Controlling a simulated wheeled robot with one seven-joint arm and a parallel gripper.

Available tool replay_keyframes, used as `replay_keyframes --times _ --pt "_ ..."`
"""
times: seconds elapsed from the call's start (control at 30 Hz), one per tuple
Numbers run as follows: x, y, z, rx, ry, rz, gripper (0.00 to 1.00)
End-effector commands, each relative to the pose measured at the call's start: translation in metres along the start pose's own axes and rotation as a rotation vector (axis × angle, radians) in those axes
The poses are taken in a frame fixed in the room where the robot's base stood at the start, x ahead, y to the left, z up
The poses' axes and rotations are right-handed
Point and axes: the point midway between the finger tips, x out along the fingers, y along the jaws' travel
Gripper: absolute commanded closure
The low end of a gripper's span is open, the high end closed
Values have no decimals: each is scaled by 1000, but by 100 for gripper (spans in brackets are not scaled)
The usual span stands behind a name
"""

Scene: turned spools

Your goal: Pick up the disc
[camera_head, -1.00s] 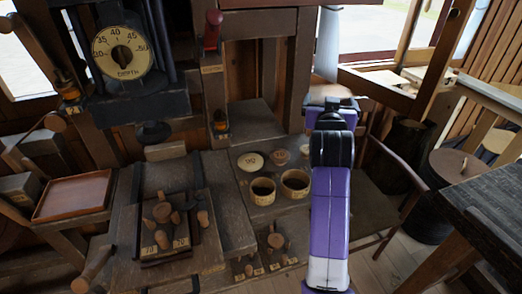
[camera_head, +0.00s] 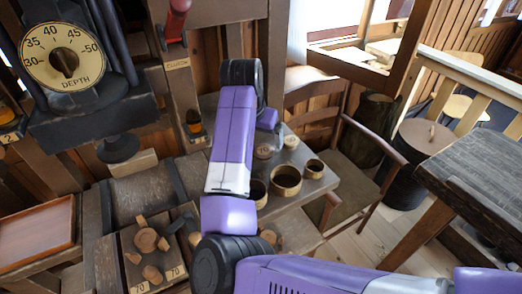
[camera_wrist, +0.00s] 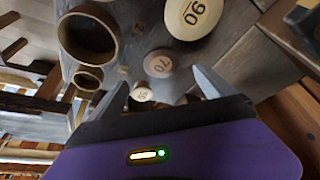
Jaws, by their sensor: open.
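Three pale round wooden discs lie on a grey bench top in the wrist view: a large one marked 90 (camera_wrist: 195,15), a middle one marked 70 (camera_wrist: 160,64) and a small one (camera_wrist: 142,95) with an unclear mark. I cannot tell which one the task means. My gripper (camera_wrist: 157,92) is open, its two fingers apart and nothing held. The small disc shows between the fingers in that picture, and the 70 disc just above it. Two discs also show in the head view, one (camera_head: 264,151) beside my arm and one (camera_head: 291,142); the 90 disc seems hidden there.
Round hollow cups, a large one (camera_wrist: 88,35) and a smaller one (camera_wrist: 88,78), stand beside the discs. A chair (camera_head: 350,165) is right of the bench. A tray with wooden pieces (camera_head: 150,245) and a depth dial (camera_head: 64,56) are at left. A dark table (camera_head: 480,165) stands at right.

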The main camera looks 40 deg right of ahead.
Motion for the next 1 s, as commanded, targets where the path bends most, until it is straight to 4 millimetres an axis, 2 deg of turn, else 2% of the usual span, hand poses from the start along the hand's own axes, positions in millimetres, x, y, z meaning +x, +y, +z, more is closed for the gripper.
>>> replay_keyframes --times 0.5,0.77,0.87,1.0 --pt "60 -3 2 0 1 0 6" --pt "64 -3 2 0 2 -1 6" --pt "64 -3 2 0 2 -2 22" --pt "63 -3 2 0 2 -2 50"
